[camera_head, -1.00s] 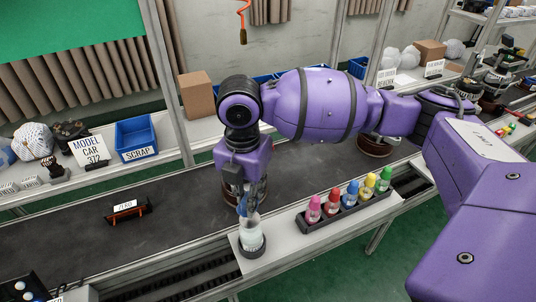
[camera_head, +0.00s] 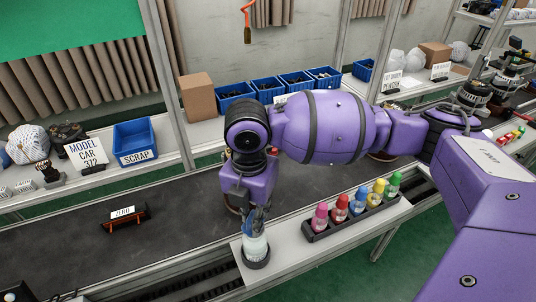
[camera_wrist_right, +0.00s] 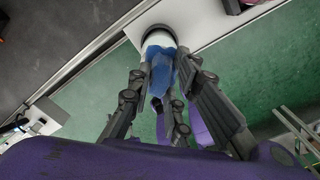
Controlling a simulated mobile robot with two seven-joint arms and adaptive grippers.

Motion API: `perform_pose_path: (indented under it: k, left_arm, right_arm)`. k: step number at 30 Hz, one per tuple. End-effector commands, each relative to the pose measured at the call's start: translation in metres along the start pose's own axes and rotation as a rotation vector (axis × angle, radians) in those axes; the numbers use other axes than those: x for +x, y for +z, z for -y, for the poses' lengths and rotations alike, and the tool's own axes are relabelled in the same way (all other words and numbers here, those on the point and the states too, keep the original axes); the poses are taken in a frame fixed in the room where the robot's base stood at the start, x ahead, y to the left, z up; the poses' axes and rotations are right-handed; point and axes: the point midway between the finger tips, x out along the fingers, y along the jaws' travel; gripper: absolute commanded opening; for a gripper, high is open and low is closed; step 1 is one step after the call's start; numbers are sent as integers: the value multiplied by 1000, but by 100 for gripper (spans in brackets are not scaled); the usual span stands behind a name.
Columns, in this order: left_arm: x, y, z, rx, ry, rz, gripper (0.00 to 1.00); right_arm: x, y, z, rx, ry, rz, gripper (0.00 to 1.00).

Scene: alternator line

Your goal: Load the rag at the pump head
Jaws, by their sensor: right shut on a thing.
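A pale pump bottle (camera_head: 255,247) stands upright in a dark round holder at the left end of a light ledge along the conveyor. Its top is hidden by my right gripper (camera_head: 256,218), which points straight down over it. In the right wrist view, a crumpled blue rag (camera_wrist_right: 161,72) lies between the fingers of my right gripper (camera_wrist_right: 155,95), against the top of the white bottle (camera_wrist_right: 158,41). The gripper is shut on the rag. The pump head is hidden under the rag. My left gripper is not in view.
A black rack (camera_head: 350,217) of bottles with coloured caps stands on the ledge just right of the pump bottle. Blue bins (camera_head: 235,95) and a cardboard box (camera_head: 197,96) line the back shelf.

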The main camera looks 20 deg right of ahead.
Motion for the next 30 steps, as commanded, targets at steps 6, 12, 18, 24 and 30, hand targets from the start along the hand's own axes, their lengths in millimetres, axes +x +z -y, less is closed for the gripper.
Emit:
perform_pose_path:
  k: [6, 12, 18, 24, 30]
  left_arm:
    - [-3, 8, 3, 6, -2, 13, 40]
    - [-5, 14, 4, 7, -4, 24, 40]
    - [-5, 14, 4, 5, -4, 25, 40]
    - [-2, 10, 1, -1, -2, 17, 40]
    - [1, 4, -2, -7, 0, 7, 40]
  right_arm:
    - [0, 0, 0, 0, 1, 0, 0]
    - [2, 0, 0, 0, 0, 0, 0]
    - [5, 0, 0, 0, 0, 0, 0]
    - [7, 0, 0, 0, 0, 0, 0]
    - [10, 0, 0, 0, 0, 0, 0]
